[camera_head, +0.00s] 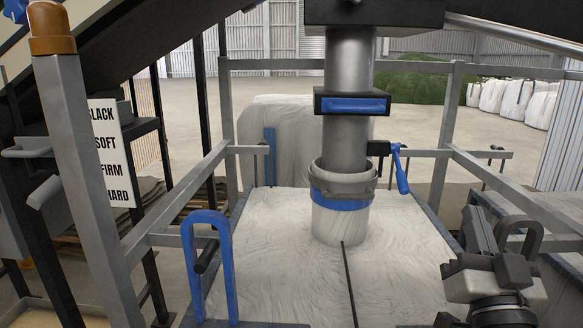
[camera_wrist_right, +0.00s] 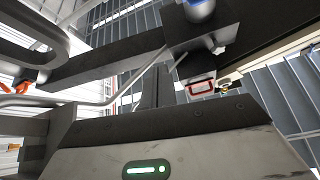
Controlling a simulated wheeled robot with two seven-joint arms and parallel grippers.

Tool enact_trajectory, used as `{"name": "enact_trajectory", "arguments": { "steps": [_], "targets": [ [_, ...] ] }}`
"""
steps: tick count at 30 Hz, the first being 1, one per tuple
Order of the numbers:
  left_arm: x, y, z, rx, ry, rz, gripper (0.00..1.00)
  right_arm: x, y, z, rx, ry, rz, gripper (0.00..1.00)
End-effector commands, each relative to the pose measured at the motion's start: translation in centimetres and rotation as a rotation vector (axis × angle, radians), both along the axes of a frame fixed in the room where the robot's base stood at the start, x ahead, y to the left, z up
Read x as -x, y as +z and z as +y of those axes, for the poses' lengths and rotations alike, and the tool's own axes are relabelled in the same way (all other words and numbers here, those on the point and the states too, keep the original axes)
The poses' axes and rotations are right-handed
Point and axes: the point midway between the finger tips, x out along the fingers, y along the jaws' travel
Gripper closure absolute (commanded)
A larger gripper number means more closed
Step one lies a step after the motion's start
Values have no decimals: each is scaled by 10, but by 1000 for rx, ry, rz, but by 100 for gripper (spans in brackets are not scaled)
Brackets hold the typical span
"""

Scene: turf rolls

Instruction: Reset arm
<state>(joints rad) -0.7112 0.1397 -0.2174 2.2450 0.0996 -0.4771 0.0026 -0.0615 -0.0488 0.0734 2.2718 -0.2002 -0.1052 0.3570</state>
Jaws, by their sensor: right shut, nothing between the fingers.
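My right arm (camera_head: 490,285) comes in at the lower right of the head view, beside the right rail of the metal frame. My right gripper (camera_head: 479,230) points up and away there, with its fingers together and nothing held. In the right wrist view, the gripper's pale body with a green light fills the bottom, and its dark closed fingers (camera_wrist_right: 152,90) rise from it. I cannot tell whether the gripper touches the rail. My left gripper is not in view.
A grey spout (camera_head: 347,120) with a blue strap (camera_head: 340,199) stands over a white bulk bag (camera_head: 270,260) inside a grey frame (camera_head: 138,240). A blue lever (camera_head: 401,170) hangs right of the spout. A sign (camera_head: 108,150) is at the left. White sacks (camera_head: 510,100) stand at the back right.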

Motion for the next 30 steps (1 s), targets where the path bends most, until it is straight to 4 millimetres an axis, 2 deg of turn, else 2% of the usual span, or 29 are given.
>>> {"name": "enact_trajectory", "arguments": {
  "steps": [8, 14, 17, 19, 21, 24, 27, 30],
  "targets": [
    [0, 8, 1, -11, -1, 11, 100, -1, -65, 24, 41, 60, 245, 100],
    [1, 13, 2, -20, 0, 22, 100, 13, -126, 47, 81, 123, 461, 100],
    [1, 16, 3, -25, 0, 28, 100, 31, -165, 61, 107, 169, 599, 100],
    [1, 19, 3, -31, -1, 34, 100, 50, -195, 73, 129, 210, 712, 100],
    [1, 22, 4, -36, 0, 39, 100, 75, -226, 86, 151, 259, 832, 100],
    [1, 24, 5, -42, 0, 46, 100, 112, -262, 102, 178, 324, 974, 100],
    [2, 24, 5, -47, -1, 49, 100, 138, -283, 112, 195, 368, 1062, 100],
    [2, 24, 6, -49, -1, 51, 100, 152, -293, 117, 203, 392, 1104, 100]
  ]
}}
